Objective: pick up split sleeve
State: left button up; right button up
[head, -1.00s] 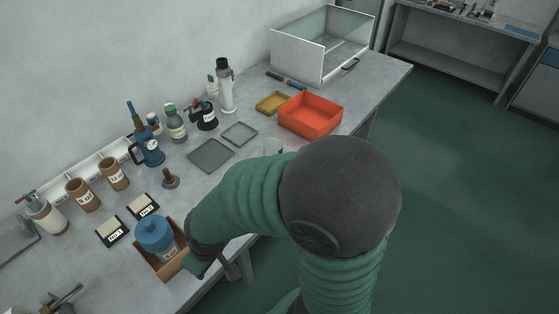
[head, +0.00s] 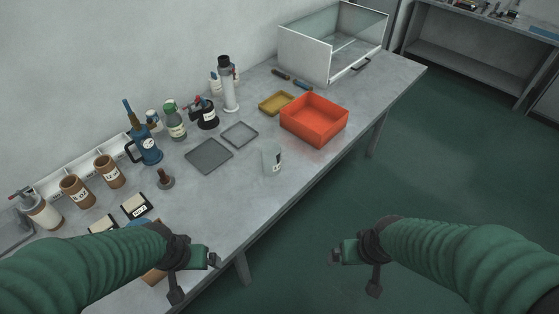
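A small pale grey upright cylinder with a dark mark on its side (head: 272,159) stands on the bench near its front edge, left of the orange bin. It looks like the split sleeve, but I cannot make out a slit. My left gripper (head: 208,260) is at the lower left, over the bench's front edge, apart from the cylinder. My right gripper (head: 339,256) is off the bench, over the floor at the lower right. I see nothing held in either gripper. Their fingers are too small and dark to tell open from shut.
The orange bin (head: 314,122) and a yellow tray (head: 276,103) stand behind the cylinder. Two flat grey trays (head: 208,156) lie to its left. Bottles and a blue jug (head: 146,147) line the wall. My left arm partly hides a cardboard box (head: 155,276). Bench around the cylinder is clear.

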aim_at(271, 151)
jog(key=i+l, duration=0.6)
jog(key=i, duration=0.15)
jog(key=i+l+u, duration=0.1)
jog(key=u, duration=0.4)
jog(key=i+l+u, duration=0.15)
jog(key=u, duration=0.35)
jog(key=l+u, duration=0.25)
jog(key=u, duration=0.2)
jog(key=i+l+u, duration=0.1)
jog(key=l+u, duration=0.15)
jog(key=u, duration=0.25)
